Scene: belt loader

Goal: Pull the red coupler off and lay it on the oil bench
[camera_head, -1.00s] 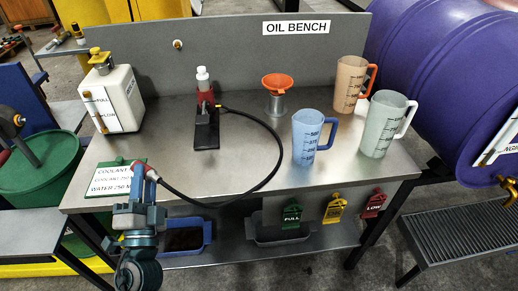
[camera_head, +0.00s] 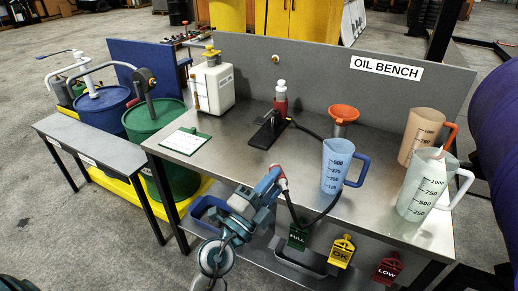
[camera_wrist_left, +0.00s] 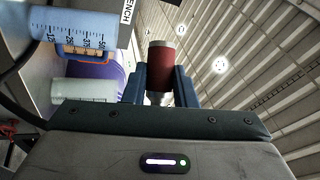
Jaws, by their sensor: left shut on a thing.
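My left gripper (camera_head: 269,184) is shut on the red coupler (camera_head: 277,174), just at the front edge of the oil bench (camera_head: 230,150). In the left wrist view the red coupler (camera_wrist_left: 161,68) stands between the two blue fingers of the left gripper (camera_wrist_left: 161,88), with a pale metal collar at its end. A black hose (camera_head: 321,212) runs from the coupler, hangs past the bench's front edge and passes behind the blue jug. The right gripper is not in view.
A hand pump (camera_head: 279,105) stands mid-bench. A blue jug (camera_head: 337,168), a clear jug (camera_head: 423,185), a brown jug (camera_head: 421,132) and an orange funnel (camera_head: 343,113) occupy the right. A white canister (camera_head: 212,88) stands at the back left. Bare bench top shows between the green-edged card (camera_head: 186,141) and pump.

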